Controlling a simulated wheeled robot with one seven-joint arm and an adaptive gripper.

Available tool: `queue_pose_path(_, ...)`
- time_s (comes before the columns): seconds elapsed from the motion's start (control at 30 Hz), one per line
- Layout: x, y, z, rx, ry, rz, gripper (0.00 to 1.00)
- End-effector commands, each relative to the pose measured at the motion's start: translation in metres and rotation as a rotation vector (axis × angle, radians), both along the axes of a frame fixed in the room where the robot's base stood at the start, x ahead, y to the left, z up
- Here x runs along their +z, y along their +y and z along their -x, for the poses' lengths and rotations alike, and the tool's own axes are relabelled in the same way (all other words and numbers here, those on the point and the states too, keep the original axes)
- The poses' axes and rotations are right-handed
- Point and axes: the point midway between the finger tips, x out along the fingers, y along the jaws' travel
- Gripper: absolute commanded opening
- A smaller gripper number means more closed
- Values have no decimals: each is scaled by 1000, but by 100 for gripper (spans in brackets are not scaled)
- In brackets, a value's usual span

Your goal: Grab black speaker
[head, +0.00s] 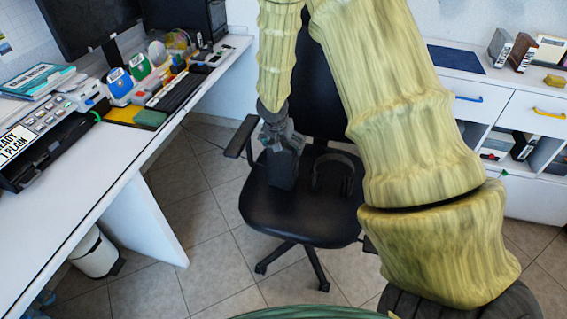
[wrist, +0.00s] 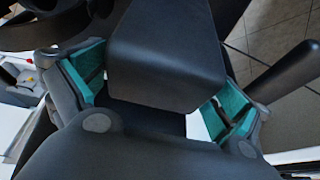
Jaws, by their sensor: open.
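The black speaker (head: 283,170) stands upright on the seat of the black office chair (head: 300,215). In the wrist view the speaker (wrist: 166,50) is a dark block at the top middle, reaching between the fingers. My gripper (head: 281,143) is over the top of the speaker in the head view. In the wrist view my gripper (wrist: 157,90) is open, with teal pads on either side of the speaker. Gaps show between the pads and the speaker's sides. The gripper partly hides the speaker's top in the head view.
Dark headphones (head: 336,172) lie on the seat just right of the speaker. The chair's armrest (head: 240,138) is at the left, and its backrest stands behind. A white desk (head: 100,190) crowded with items is at the left. White drawers (head: 490,95) are at the right.

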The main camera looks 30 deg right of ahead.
Motion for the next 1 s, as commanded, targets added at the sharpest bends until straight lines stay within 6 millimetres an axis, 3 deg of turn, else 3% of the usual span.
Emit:
queue_pose_path(0.07, 0, 0, 0, 0, 0, 0, 98)
queue_pose_path(0.5, 0, 0, 0, 1, 0, 0, 20)
queue_pose_path(0.77, 2, 0, -1, 1, -1, 0, 20)
queue_pose_path(1.0, 15, 0, -1, 0, -3, 0, 20)
